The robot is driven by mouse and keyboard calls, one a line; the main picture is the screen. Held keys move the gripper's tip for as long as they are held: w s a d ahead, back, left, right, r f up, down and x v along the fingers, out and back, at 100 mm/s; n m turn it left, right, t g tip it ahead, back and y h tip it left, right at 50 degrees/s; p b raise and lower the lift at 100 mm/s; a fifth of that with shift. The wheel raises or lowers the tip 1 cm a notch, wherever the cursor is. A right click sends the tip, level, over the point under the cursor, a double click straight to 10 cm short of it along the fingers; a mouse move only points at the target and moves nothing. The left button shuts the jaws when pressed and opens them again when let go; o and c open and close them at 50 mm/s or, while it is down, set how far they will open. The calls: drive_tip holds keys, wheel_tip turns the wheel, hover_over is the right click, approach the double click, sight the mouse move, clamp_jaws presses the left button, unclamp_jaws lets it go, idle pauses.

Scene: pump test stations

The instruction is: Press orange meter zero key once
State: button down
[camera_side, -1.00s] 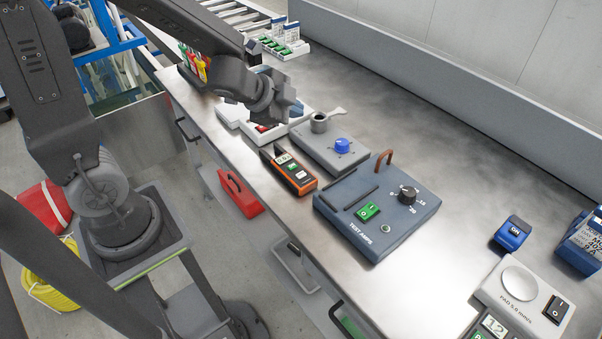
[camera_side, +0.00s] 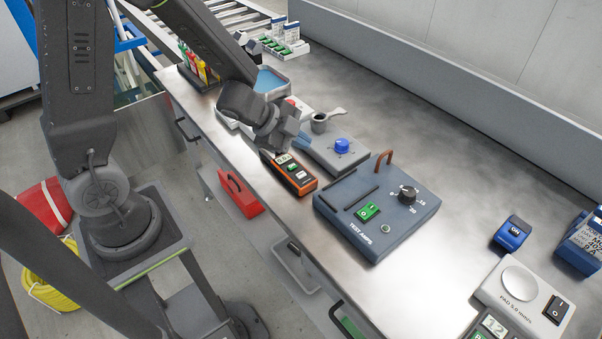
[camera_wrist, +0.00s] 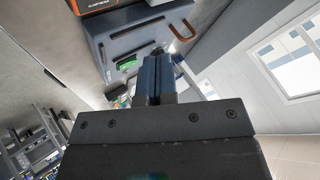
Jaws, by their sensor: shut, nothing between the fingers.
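The orange clamp meter (camera_side: 290,172) lies on the steel bench, left of the blue test box. Its small display, a green key (camera_side: 292,166) and a pale key (camera_side: 300,174) show on its face; I cannot read which is the zero key. My gripper (camera_side: 300,142) is shut and empty, above the bench just behind the meter's upper end, and hides the meter's jaw end. In the wrist view my shut blue fingers (camera_wrist: 157,75) point toward the test box, and a piece of the orange meter (camera_wrist: 95,5) shows at the top edge.
The blue test box (camera_side: 372,215) with a dial, green switch and copper-coloured hook stands right of the meter. A grey box (camera_side: 335,158) with a blue knob and a small cup (camera_side: 319,123) stand behind.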

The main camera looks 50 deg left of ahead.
sight(301, 176)
drive_tip(key=shift+f, duration=3.55)
drive_tip(key=shift+f, duration=0.4)
drive_tip(key=shift+f, duration=0.4)
drive_tip(key=shift+r, duration=0.8)
drive_tip(key=shift+r, duration=2.55)
